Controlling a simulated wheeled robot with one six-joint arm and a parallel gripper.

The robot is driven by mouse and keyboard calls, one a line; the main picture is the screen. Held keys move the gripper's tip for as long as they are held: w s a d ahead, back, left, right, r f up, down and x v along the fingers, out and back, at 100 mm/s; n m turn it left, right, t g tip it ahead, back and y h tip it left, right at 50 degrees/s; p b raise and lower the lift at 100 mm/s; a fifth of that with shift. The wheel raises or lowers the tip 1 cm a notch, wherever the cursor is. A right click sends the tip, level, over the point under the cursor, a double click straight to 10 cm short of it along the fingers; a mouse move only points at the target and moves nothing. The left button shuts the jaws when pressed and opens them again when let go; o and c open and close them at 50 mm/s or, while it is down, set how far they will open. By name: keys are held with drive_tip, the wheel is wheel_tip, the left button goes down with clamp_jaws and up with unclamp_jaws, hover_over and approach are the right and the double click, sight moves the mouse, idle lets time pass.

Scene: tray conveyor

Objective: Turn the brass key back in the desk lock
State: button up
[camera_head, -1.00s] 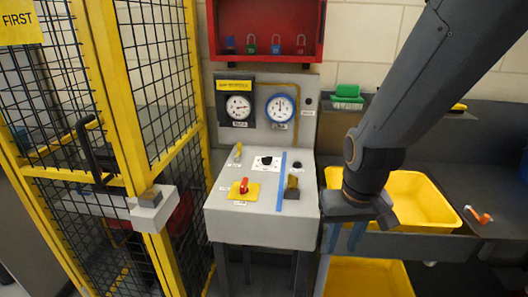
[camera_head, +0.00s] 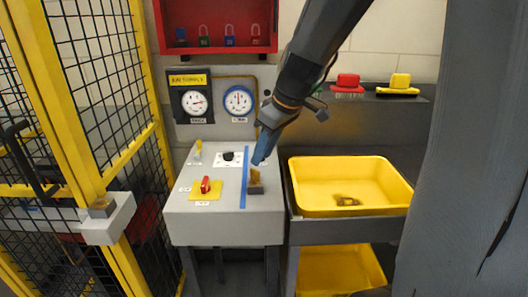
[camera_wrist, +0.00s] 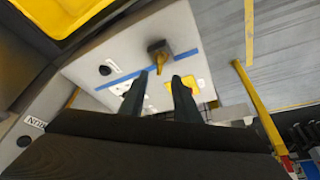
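The desk lock is a dark block (camera_head: 255,189) at the front right of the grey desk top, right of the blue strip. The brass key (camera_head: 255,174) stands up from it, partly behind my fingers in the head view. In the wrist view the lock (camera_wrist: 157,47) and key (camera_wrist: 160,66) lie just beyond my fingertips, roughly centred between them. My gripper (camera_head: 262,158) reaches down over the lock from the upper right. In the wrist view my gripper (camera_wrist: 158,80) has its two fingers apart with nothing between them. I cannot tell whether a finger touches the key.
A red switch on a yellow plate (camera_head: 206,195) and a black knob (camera_head: 228,156) sit left of the blue strip (camera_head: 245,182). Gauges (camera_head: 238,101) stand behind. A yellow tub (camera_head: 350,209) is to the right, and a yellow-framed mesh fence (camera_head: 92,150) to the left.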

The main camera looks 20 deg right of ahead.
sight(255, 170)
drive_tip(key=shift+p+x, duration=0.65)
drive_tip(key=shift+x, duration=3.15)
drive_tip(key=shift+c, duration=0.2)
